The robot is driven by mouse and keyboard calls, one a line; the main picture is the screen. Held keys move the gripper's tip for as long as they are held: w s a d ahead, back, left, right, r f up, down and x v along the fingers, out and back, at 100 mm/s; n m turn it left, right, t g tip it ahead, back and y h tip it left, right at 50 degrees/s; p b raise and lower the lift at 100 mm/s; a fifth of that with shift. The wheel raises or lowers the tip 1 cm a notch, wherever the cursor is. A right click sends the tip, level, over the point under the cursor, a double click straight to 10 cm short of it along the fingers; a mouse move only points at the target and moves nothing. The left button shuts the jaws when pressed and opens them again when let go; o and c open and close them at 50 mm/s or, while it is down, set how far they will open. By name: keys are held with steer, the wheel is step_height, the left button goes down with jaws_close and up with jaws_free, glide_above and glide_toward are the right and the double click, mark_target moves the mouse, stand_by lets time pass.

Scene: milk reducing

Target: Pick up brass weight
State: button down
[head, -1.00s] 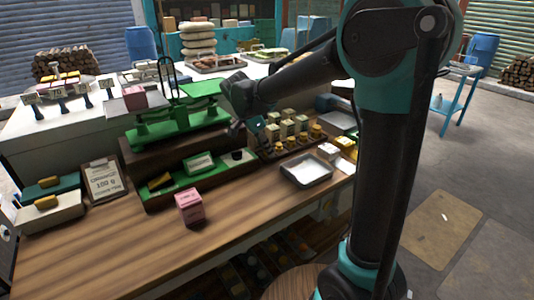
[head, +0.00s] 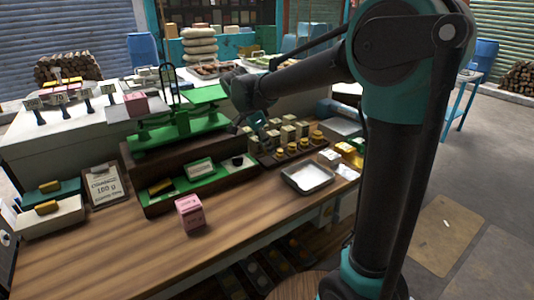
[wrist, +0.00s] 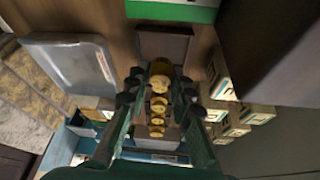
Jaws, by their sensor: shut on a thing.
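Several brass weights (head: 303,143) stand in a row on a dark wooden rack, right of the green scale. My gripper (head: 255,124) is above the rack's left part in the head view, with its fingertips hard to make out. In the wrist view my gripper (wrist: 158,82) has its two fingers closed in on a brass weight (wrist: 160,68) between the tips. More brass weights line up below it in that picture, between the fingers. The fingers partly hide the held weight, and its gap from the rack cannot be told.
Cream blocks (head: 288,133) stand close behind the brass row. A metal tray (head: 308,178) is in front of the rack. The green scale (head: 180,125) bears a pink block on its left pan. Another pink block (head: 190,212) stands on the wooden counter, whose front left is clear.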

step_height(320, 180, up, 17)
stand_by(0.7)
